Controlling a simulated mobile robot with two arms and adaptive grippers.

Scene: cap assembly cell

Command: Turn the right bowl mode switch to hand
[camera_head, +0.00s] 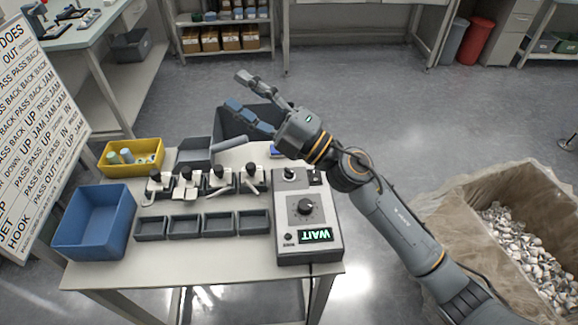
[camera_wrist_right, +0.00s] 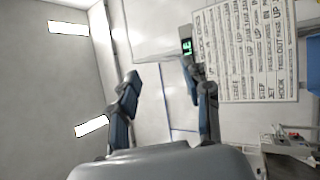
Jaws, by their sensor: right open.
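A grey control box (camera_head: 325,232) stands at the right end of the work table. It carries a large black knob (camera_head: 305,207), a small dark knob (camera_head: 288,237) and a lit display (camera_head: 316,235) reading WAIT. No label that I can read marks any of these as the right bowl mode switch. My right gripper (camera_head: 238,90) is open and empty, raised beyond the box with its fingers pointing up and left. Its two spread fingers also show in the right wrist view (camera_wrist_right: 160,72), with nothing between them. My left gripper is not in view.
The table holds a blue bin (camera_head: 95,222), a yellow bin (camera_head: 112,166), several small grey trays (camera_head: 185,227) and a row of white-and-black fixtures (camera_head: 188,184). A large carton (camera_head: 440,215) of small parts stands at the right. A lettered board (camera_head: 35,130) leans at the left.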

